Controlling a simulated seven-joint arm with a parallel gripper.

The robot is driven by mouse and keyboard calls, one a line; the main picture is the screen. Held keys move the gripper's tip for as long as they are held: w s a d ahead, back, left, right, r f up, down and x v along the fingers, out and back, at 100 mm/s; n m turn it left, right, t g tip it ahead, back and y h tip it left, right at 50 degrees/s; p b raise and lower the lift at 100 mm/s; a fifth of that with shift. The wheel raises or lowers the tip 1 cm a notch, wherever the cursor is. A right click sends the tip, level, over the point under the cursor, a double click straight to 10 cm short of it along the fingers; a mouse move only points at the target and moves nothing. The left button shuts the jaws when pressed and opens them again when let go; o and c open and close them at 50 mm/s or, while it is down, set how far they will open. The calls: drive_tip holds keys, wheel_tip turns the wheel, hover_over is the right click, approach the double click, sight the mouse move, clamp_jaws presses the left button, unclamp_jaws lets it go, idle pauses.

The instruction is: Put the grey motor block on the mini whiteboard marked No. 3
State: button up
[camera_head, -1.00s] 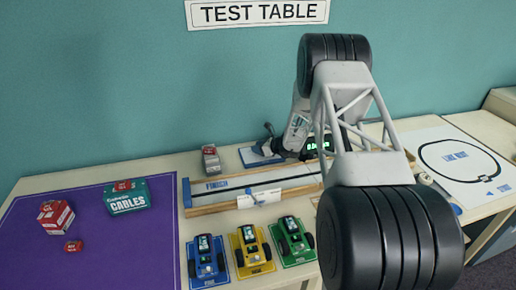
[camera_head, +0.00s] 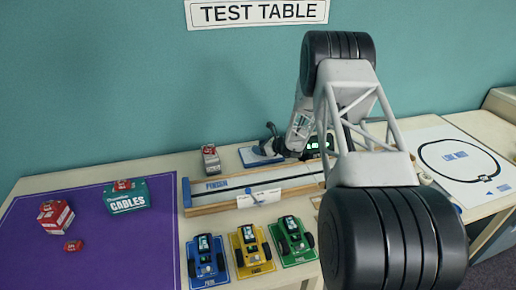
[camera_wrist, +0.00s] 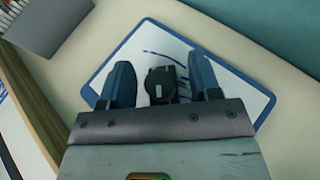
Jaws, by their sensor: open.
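My gripper (camera_wrist: 160,72) is open, with its two dark blue fingers pointing down over a mini whiteboard. A dark grey block with a rounded end (camera_wrist: 161,88), which looks like the motor block, shows between the fingers over the board. A gap shows on each side of it. The mini whiteboard (camera_wrist: 138,47) has a blue frame and blue pen strokes; I cannot read a number on it. In the head view the whiteboard (camera_head: 250,157) lies at the back of the table, partly hidden by my gripper (camera_head: 279,151). The block cannot be made out there.
A grey box with red on top (camera_head: 210,159) stands left of the whiteboard. A long wooden track (camera_head: 222,190) lies in front. Blue, yellow and green toy cars (camera_head: 249,247) stand nearer. A purple cloth (camera_head: 125,250) holds red boxes and a cables box (camera_head: 127,199).

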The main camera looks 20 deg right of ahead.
drive_tip(key=v, duration=1)
drive_tip(key=shift+s+d+r, duration=0.2)
drive_tip(key=shift+s, duration=0.05)
drive_tip(key=shift+s+a+r, duration=0.1)
drive_tip(key=shift+a+r, duration=0.1)
drive_tip(key=shift+r, duration=0.15)
drive_tip(key=s+a+r+n+g+h, duration=0.1)
drive_tip(key=s+a+r+n+g, duration=0.2)
drive_tip(key=s+a+r+n, duration=0.65)
drive_tip(key=s+a+r+n+g+h, duration=0.1)
drive_tip(key=s+a+r+n+g, duration=0.4)
drive_tip(key=s+r, duration=0.85)
drive_tip(key=s+r+n+h, duration=0.2)
drive_tip(key=s+n, duration=0.2)
drive_tip(key=s, duration=0.7)
drive_tip(key=s+a+r+n+h, duration=0.1)
drive_tip(key=s+r+n+h, duration=0.1)
drive_tip(key=s, duration=1)
drive_tip(key=s+a+r+n+t+h, duration=0.1)
drive_tip(key=s+r+n+h, duration=0.1)
drive_tip(key=s+n, duration=0.4)
drive_tip(key=shift+s+r+h, duration=0.4)
drive_tip(key=shift+s+h, duration=0.5)
drive_tip(key=shift+s, duration=1.9)
